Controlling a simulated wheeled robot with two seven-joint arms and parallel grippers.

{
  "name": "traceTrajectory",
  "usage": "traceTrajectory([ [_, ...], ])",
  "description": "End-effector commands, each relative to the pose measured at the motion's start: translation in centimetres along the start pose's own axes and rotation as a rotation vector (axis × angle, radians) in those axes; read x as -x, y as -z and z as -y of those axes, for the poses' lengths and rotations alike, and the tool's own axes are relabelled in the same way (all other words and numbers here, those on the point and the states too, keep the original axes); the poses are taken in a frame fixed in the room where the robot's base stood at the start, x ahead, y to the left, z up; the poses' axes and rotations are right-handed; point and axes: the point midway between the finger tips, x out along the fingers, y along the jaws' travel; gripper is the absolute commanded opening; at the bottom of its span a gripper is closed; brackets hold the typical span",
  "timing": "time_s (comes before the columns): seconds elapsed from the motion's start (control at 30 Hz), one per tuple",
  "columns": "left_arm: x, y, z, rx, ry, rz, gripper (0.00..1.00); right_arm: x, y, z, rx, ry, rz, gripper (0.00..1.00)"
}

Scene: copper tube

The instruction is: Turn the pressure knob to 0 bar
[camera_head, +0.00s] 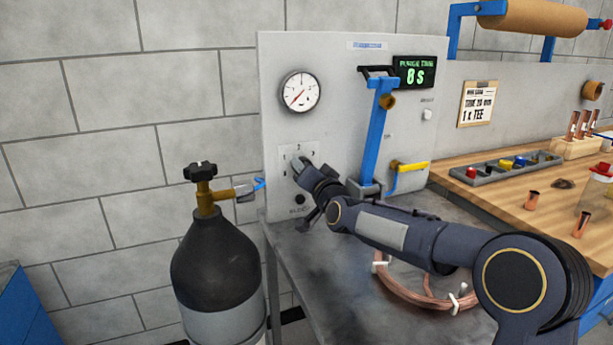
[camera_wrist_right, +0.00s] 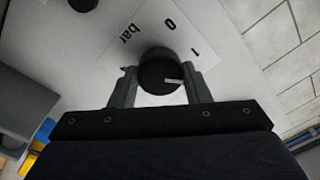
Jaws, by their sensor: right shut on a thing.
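The pressure knob (camera_wrist_right: 157,68) is a round black knob with a white pointer line on a grey panel. In the right wrist view, the labels 0, 1 and "bar" show around it. The pointer aims to the picture's right, slightly below the 1 and away from the 0. My right gripper (camera_wrist_right: 160,76) is shut on the knob, one finger on each side. In the head view, my right gripper (camera_head: 302,168) reaches the knob's label plate (camera_head: 284,154) and mostly hides the knob. My left gripper is not in view.
A round gauge (camera_head: 300,92) with a red needle is above the knob. A purge timer display (camera_head: 415,72) reads 8 s. A blue lever (camera_head: 376,130) and a yellow-handled valve (camera_head: 408,167) are to the right. A dark gas cylinder (camera_head: 214,262) stands left. A copper coil (camera_head: 405,292) lies below my arm.

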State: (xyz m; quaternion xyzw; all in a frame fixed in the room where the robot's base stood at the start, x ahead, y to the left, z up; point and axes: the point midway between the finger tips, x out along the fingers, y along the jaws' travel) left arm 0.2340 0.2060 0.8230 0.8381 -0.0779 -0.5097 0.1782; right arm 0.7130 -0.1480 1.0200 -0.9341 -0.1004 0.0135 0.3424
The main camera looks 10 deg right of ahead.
Motion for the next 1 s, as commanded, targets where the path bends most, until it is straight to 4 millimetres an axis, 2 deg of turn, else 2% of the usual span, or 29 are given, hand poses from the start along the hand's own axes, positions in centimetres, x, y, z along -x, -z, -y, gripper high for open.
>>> traceTrajectory([
  [1.0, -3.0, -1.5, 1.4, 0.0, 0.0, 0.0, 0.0, 0.0, -0.3, -0.1, 0.966, 0.029, 0.036, 0.2],
])
